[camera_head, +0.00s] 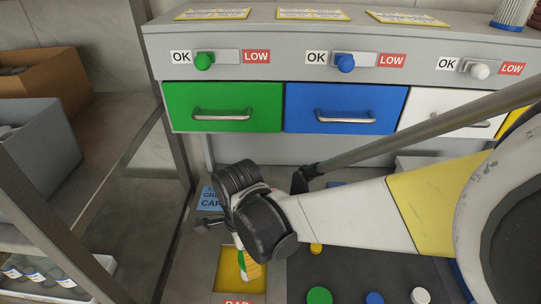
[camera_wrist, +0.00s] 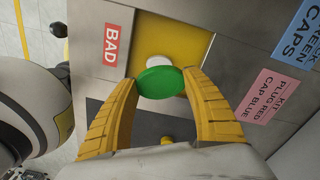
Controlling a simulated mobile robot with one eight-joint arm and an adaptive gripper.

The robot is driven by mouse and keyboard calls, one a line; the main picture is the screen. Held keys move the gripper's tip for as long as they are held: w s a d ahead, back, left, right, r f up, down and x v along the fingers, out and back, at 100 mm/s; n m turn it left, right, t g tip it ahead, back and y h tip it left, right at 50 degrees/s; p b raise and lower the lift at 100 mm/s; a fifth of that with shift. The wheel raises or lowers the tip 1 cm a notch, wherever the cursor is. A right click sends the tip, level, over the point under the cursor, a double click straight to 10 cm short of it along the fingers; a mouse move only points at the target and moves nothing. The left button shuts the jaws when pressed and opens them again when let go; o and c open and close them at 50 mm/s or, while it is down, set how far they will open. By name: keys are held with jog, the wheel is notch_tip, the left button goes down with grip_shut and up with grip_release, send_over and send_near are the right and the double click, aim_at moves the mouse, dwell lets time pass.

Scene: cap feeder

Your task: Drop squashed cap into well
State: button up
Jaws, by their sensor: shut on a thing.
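My gripper (camera_wrist: 160,85) is shut on a green cap (camera_wrist: 160,83), held at its edges between the two yellow ribbed fingers. The cap appears as a flat disc; I cannot tell how squashed it is. Beyond it is the yellow-floored well (camera_wrist: 190,40) beside the red BAD label (camera_wrist: 110,45). A white round thing (camera_wrist: 159,62) shows partly behind the cap, seemingly in the well. In the head view my gripper (camera_head: 248,270) hangs over the yellow well (camera_head: 226,276), which my wrist partly covers.
A dark mat (camera_head: 345,270) right of the well bears several caps, including yellow (camera_head: 316,248), green (camera_head: 319,295), blue (camera_head: 374,298) and white (camera_head: 420,296). Green (camera_head: 222,100) and blue (camera_head: 345,100) drawers stand behind. A metal shelf post (camera_head: 90,215) is at left.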

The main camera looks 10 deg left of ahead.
jog(key=o, duration=0.8)
jog(key=shift+r, duration=0.15)
notch_tip(320, 180, up, 12)
jog(key=d+r+n+t, duration=0.2)
jog(key=d+n+t, duration=0.5)
jog(key=d, duration=2.3)
jog(key=n, duration=0.4)
jog(key=shift+n, duration=0.3)
